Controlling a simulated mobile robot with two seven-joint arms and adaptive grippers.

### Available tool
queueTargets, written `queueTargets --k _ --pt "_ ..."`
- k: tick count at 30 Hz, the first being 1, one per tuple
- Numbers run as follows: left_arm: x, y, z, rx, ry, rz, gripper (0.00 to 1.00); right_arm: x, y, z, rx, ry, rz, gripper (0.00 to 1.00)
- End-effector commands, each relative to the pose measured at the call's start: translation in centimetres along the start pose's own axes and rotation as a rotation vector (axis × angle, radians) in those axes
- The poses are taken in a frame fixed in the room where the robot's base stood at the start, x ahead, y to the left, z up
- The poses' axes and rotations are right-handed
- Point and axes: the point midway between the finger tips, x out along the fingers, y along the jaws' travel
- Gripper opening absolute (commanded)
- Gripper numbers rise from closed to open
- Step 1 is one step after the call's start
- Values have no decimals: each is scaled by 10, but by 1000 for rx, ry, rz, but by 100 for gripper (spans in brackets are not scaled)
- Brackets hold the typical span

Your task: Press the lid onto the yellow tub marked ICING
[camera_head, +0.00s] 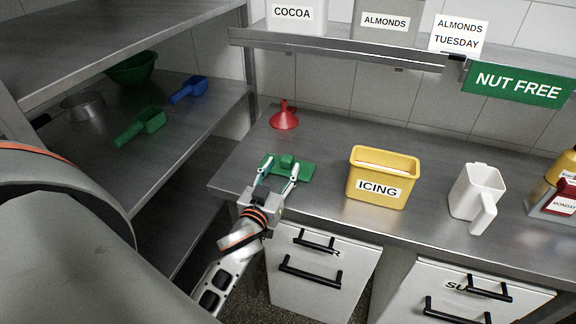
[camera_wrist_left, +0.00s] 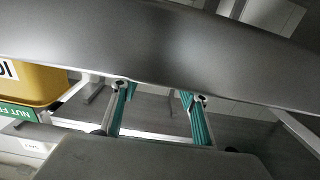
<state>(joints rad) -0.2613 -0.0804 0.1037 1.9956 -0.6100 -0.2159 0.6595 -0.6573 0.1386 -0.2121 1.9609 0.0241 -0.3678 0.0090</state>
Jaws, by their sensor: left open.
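The yellow tub (camera_head: 352,182) marked ICING stands upright on the metal table, its top open. My right gripper is not in view.
A white jug (camera_head: 476,190) is right of the tub. A shelf with containers and a green NUT FREE sign (camera_head: 517,85) overhangs the back. Scoops (camera_head: 141,127) lie on the left shelf.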

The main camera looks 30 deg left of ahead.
Motion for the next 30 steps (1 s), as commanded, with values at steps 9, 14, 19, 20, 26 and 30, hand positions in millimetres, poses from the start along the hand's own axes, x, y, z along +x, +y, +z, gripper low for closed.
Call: queueTargets --k 9,14,19,20,26,30 --pt "42 1 -1 1 0 1 44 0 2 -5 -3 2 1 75" --pt "46 1 0 1 -1 0 44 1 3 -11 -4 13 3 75" --pt "46 1 0 1 -1 0 39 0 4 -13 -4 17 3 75" --pt "46 1 0 1 -1 0 31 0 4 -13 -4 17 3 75" --pt "46 1 0 1 -1 0 2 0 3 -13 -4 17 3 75" --pt "46 1 0 0 -1 1 2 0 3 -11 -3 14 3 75"
